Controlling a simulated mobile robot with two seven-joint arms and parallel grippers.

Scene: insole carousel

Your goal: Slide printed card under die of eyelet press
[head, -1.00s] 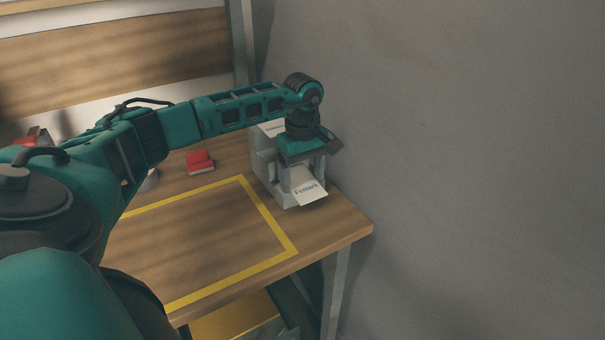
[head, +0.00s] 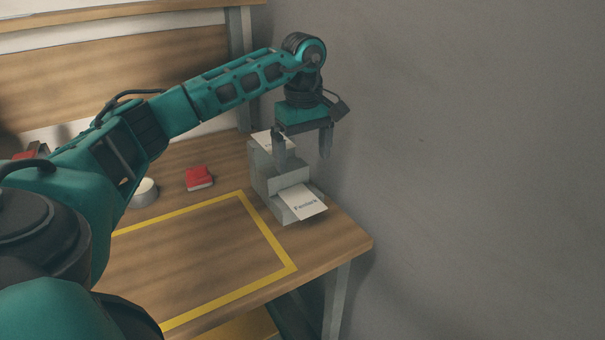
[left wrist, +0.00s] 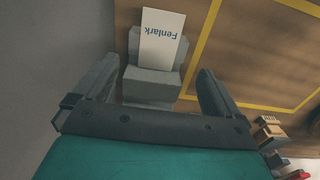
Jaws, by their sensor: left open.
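The printed card (head: 304,204), white and marked "Fenlark", lies on the low front part of the grey eyelet press (head: 262,178) at the table's right end. Its inner edge meets the press body; I cannot tell how far it reaches under the die. The left wrist view also shows the card (left wrist: 162,42) sticking out from the press (left wrist: 152,82). My left gripper (head: 302,154) is open and empty, above the press and apart from the card. In the left wrist view its fingers are spread to either side of the press. My right gripper is not in view.
A red object (head: 199,178) and a pale round container (head: 144,192) stand on the wooden table to the left. Yellow tape (head: 268,232) outlines a clear area in front. A grey wall (head: 470,170) rises close on the right.

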